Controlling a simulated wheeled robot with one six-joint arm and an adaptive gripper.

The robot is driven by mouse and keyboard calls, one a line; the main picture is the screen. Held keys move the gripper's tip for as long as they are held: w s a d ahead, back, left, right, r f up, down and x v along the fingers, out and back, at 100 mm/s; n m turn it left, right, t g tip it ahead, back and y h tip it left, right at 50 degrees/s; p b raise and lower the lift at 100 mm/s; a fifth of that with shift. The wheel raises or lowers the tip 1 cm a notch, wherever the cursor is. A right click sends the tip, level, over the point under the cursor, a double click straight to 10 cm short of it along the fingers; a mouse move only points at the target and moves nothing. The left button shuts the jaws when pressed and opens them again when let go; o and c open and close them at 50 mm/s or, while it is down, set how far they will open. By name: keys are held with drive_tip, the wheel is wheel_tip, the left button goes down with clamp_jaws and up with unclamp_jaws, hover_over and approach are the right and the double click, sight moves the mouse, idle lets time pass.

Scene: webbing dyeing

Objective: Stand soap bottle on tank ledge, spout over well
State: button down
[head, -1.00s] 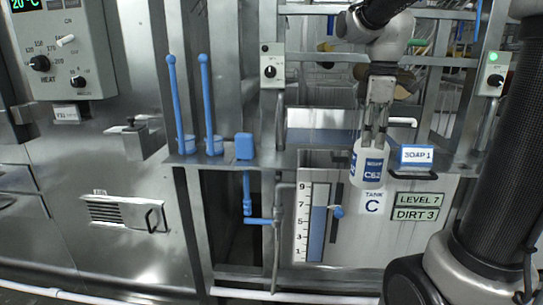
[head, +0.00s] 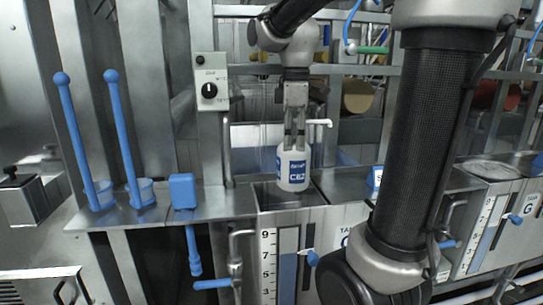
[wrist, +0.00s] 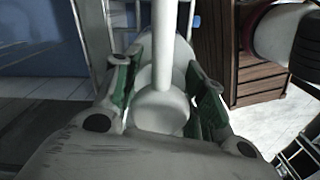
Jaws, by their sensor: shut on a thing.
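The soap bottle (head: 293,168) is white with a blue label and a white spout (head: 318,122) that points right in the head view. My gripper (head: 295,138) is shut on the bottle's upper part and holds it upright. The bottle shows in front of the opening of tank C's well (head: 265,195); I cannot tell whether its base touches anything. In the wrist view the bottle's white top (wrist: 160,110) sits between my gripper's fingers (wrist: 162,90). The steel tank ledge (head: 345,182) runs right of the well, partly hidden by my arm.
A control box (head: 210,82) is on a post behind. A blue sign (head: 375,178) stands right of the well, partly hidden. Tank G (head: 510,205) is farther right.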

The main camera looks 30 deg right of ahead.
drive_tip(key=w+a+f, duration=0.1)
drive_tip(key=w+a, duration=0.1)
drive_tip(key=a, duration=0.6)
drive_tip(key=w+a+f, duration=0.2)
drive_tip(key=w+a, duration=0.1)
drive_tip(key=a, duration=0.5)
drive_tip(key=shift+f, duration=0.2)
drive_tip(key=shift+w+a+f, duration=0.1)
drive_tip(key=c, duration=0.9)
unclamp_jaws()
drive_tip(key=shift+f, duration=0.1)
drive_tip(key=shift+o, duration=0.2)
wheel_tip(320, 180, up, 12)
drive_tip(key=s+d+f+m+t, duration=0.2)
drive_tip(key=s+d+f+m, duration=0.3)
drive_tip(key=s, duration=0.4)
drive_tip(key=s+d+f+m+t, duration=0.2)
drive_tip(key=s+d+f+m, duration=0.4)
drive_tip(key=s+d+f, duration=0.2)
drive_tip(key=shift+s+d, duration=0.95)
drive_tip(key=shift+s, duration=0.1)
